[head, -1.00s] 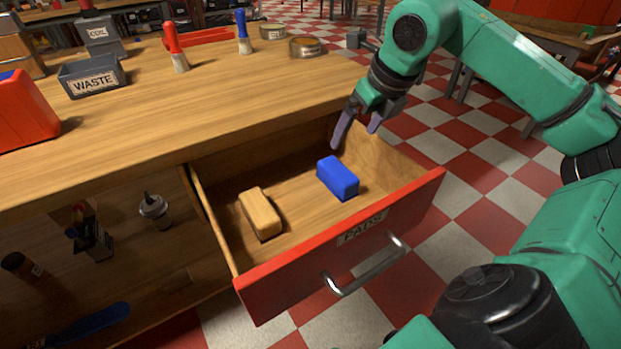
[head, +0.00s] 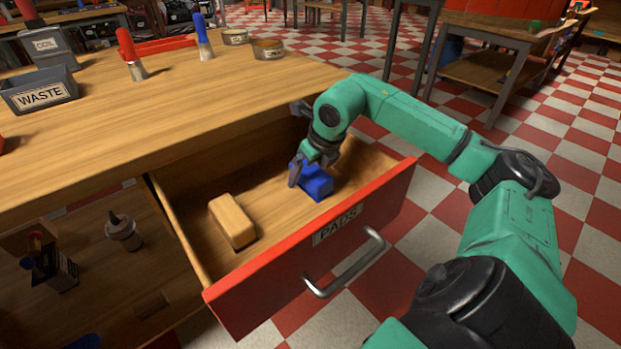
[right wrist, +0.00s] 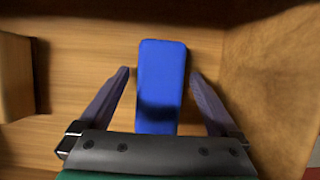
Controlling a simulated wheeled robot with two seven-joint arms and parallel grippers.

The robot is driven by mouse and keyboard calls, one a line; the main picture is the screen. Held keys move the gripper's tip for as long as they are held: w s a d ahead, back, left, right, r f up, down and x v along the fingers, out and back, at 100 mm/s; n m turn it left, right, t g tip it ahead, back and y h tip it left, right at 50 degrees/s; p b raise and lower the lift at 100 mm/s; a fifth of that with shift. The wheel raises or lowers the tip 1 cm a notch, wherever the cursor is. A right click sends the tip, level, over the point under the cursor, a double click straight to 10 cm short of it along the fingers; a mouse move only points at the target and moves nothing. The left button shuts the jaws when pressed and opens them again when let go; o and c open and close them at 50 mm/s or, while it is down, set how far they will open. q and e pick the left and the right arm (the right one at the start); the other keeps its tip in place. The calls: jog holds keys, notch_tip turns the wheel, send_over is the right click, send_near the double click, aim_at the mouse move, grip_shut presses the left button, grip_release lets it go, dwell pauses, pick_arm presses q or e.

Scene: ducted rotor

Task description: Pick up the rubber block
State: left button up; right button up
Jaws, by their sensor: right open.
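A blue block (head: 315,183), which looks like the rubber block, lies in the open drawer (head: 330,243). It also shows in the right wrist view (right wrist: 161,80), upright in the picture between my right gripper's fingers. My right gripper (head: 308,178) is open and down in the drawer, one finger on each side of the block. A gap shows between each finger and the block in the right wrist view. The gripper hides part of the block in the head view. My left gripper is out of view.
A tan block (head: 232,221) lies to the left in the same drawer. The drawer's red front has a metal handle (head: 345,265) and a PADS label. A waste bin (head: 40,92), brushes and tins stand on the bench top (head: 190,110).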

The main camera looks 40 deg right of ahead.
jog(key=shift+f, duration=0.2)
dwell(0.4)
jog(key=c, duration=1.5)
jog(key=shift+c, duration=0.2)
